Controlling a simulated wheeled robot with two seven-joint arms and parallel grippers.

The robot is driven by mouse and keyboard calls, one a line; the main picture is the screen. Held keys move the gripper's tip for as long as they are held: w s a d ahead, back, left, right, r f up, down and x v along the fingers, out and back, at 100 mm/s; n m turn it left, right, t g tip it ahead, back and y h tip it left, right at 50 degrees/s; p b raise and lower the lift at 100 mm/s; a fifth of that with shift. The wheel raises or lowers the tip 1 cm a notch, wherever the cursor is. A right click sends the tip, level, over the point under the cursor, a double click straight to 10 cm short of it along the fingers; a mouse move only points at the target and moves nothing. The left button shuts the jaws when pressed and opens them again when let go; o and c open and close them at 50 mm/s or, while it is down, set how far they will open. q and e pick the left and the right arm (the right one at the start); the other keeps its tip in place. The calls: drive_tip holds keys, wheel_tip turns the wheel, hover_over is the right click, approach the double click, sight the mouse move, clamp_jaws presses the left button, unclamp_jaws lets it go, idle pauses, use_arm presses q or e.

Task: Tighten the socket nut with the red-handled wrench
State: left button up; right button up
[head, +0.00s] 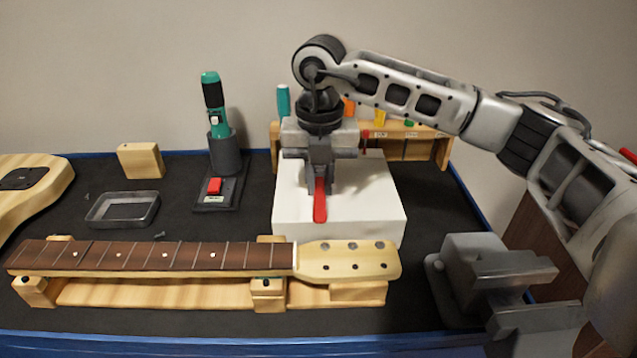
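My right gripper (320,180) points down over the white block (385,215) in the middle of the table. Its fingers are close together around the red-handled wrench (320,207). The red handle sticks out below the fingers towards the front, over the top of the block. The wrench's head is hidden behind the gripper. The socket nut cannot be made out; my gripper covers that part of the block. My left gripper is not in view.
A wooden rack (442,150) with coloured handles stands behind the block. A teal screwdriver stands in a dark holder (224,153) to the left. A guitar neck (190,256) lies on wooden supports in front. A metal tray (122,208) and guitar body (40,180) are left; a grey vise (490,265) is right.

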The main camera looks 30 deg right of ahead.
sight(319, 190)
clamp_jaws()
drive_tip(key=shift+r, duration=0.1)
drive_tip(key=shift+r+p, duration=2.15)
drive_tip(key=shift+r, duration=0.85)
drive_tip(key=shift+f, duration=0.1)
